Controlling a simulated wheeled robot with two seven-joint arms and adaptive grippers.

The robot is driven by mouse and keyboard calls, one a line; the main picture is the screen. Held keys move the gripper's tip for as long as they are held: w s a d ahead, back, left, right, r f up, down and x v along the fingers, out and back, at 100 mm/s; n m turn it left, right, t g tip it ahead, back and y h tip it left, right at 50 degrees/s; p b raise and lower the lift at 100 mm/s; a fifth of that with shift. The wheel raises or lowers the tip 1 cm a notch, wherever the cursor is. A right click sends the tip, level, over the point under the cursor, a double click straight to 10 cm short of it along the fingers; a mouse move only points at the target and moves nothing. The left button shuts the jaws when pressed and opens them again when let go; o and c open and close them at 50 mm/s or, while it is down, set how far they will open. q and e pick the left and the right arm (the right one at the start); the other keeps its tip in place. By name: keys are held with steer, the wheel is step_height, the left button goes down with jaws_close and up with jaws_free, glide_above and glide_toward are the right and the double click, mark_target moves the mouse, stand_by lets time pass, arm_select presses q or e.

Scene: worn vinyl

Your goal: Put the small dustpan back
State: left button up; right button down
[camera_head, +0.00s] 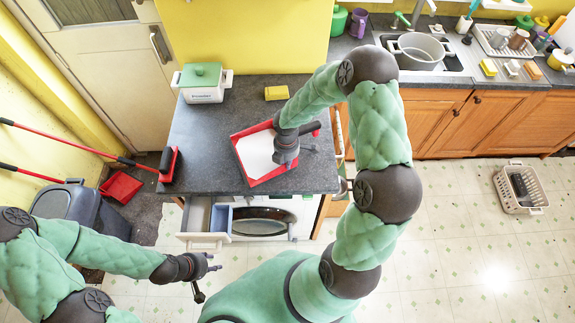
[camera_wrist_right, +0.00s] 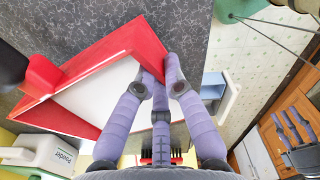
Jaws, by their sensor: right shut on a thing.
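The small dustpan (camera_head: 251,168) is red with a pale inner face and lies on the dark grey counter (camera_head: 205,148). Its red handle with a dark end (camera_head: 314,126) shows behind my right wrist. My right gripper (camera_head: 286,163) is over the dustpan's right side. In the right wrist view the gripper (camera_wrist_right: 163,70) is shut on the red rim of the dustpan (camera_wrist_right: 95,58), with fingers on both sides. My left gripper (camera_head: 208,279) is empty in front of the counter, its dark fingers spread.
A powder box (camera_head: 203,91) and a yellow sponge (camera_head: 276,93) stand at the counter's back. An open drawer (camera_head: 205,220) juts out at the front. A red-headed broom (camera_head: 168,165) and another red pan (camera_head: 121,187) are at left, near a bin (camera_head: 75,208).

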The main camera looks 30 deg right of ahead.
steer(key=shift+w+d+f, duration=0.2)
steer(key=shift+d+f, duration=0.2)
steer(key=shift+f, duration=0.3)
steer(key=shift+w+f, duration=0.1)
steer(key=shift+f, duration=1.3)
steer(key=shift+f, duration=0.15)
steer(key=c, duration=1.3)
jaws_free()
